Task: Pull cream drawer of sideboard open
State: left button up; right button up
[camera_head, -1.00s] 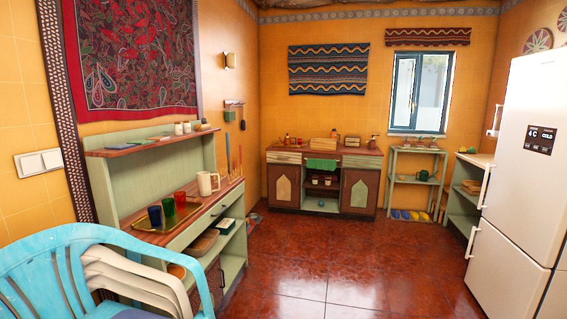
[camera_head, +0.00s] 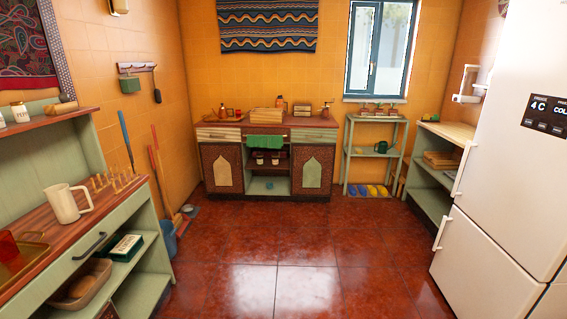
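A brown sideboard (camera_head: 231,150) stands against the far wall, a good way ahead of me. A cream drawer (camera_head: 218,134) is at its upper left and another cream drawer (camera_head: 315,135) at its upper right. Both fronts look flush with the body; their handles are too small to make out. A green cloth (camera_head: 265,142) hangs over the front between them. Neither of my grippers shows in the head view.
A pale green hutch (camera_head: 150,225) with a dark-handled drawer stands close on the left, holding a white mug (camera_head: 67,203). A white fridge (camera_head: 490,190) is close on the right. A blue bucket (camera_head: 167,238) and brooms stand by the hutch. The red tiled floor (camera_head: 275,250) between is clear.

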aim_at(228, 135)
jog(key=i+u, duration=0.1)
jog(key=i, duration=0.65)
jog(key=i+l+u, duration=0.1)
jog(key=i, duration=0.6)
jog(key=i+l+u, duration=0.1)
jog(key=i, duration=0.65)
jog(key=i+l, duration=0.2)
jog(key=i, duration=0.5)
jog(key=i+j+u, duration=0.05)
